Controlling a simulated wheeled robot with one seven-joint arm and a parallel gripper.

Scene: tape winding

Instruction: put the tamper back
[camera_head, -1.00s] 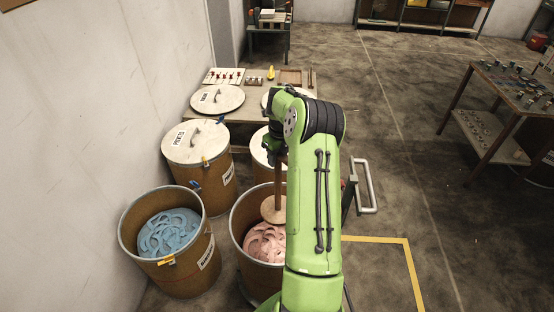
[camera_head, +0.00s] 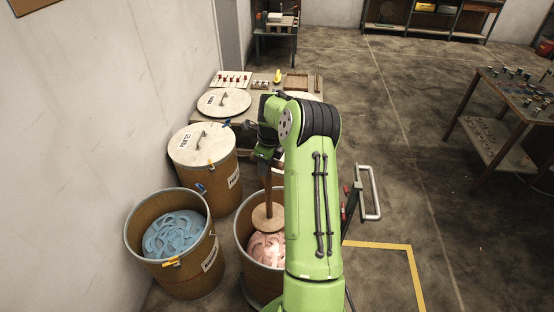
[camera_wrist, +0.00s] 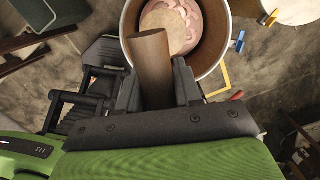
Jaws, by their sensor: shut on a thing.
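The tamper (camera_head: 267,213) is a wooden pole with a round wooden disc at its lower end. My gripper (camera_head: 268,158) is shut on the upper part of its handle. The tamper hangs nearly upright, with its disc at the mouth of the drum of pink tape (camera_head: 243,225). In the wrist view the handle (camera_wrist: 152,62) stands between the two fingers (camera_wrist: 155,88), and the disc (camera_wrist: 165,32) shows below over the pink coils (camera_wrist: 190,18). My arm hides the right side of this drum in the head view.
An open drum of blue tape (camera_head: 133,232) stands to the left. A lidded drum labelled PRINTED (camera_head: 228,182) stands behind. A low table (camera_head: 262,87) at the back holds small racks and a tray.

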